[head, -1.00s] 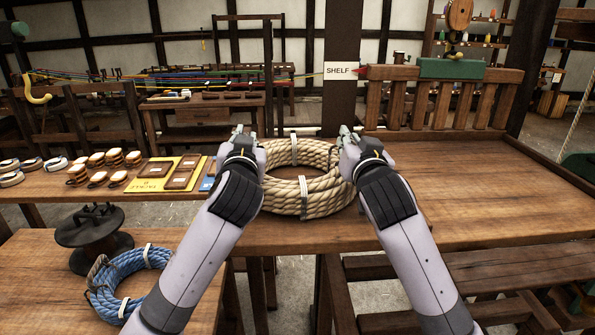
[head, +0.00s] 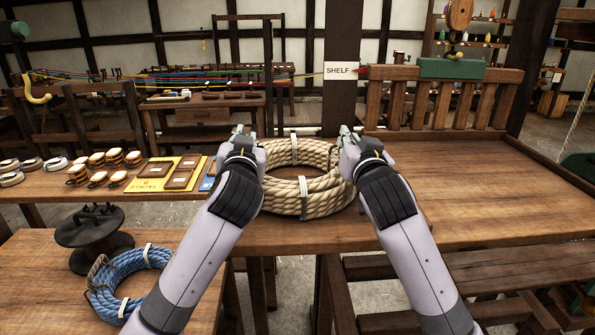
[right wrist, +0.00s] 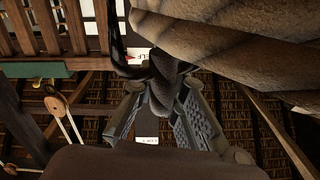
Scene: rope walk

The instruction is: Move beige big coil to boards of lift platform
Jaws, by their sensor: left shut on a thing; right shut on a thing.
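The beige big coil (head: 318,196) is a thick ring of rope with white ties. It is at the middle of the head view, lying flat between my two grippers, over the wooden bench. I cannot tell whether it touches the wood. My left gripper (head: 243,136) is shut on its left side and my right gripper (head: 349,136) on its right side; the wrists partly hide the grips. In the right wrist view, the coil (right wrist: 230,40) fills the upper right, close to the fingers (right wrist: 160,100). The lift platform's boards (head: 480,190) lie bare to the right.
A slatted rail (head: 435,105) with a green block (head: 450,68) closes the platform's back. A post with a SHELF sign (head: 341,71) stands behind the coil. A blue coil (head: 130,275) and dark spool (head: 92,230) are front left.

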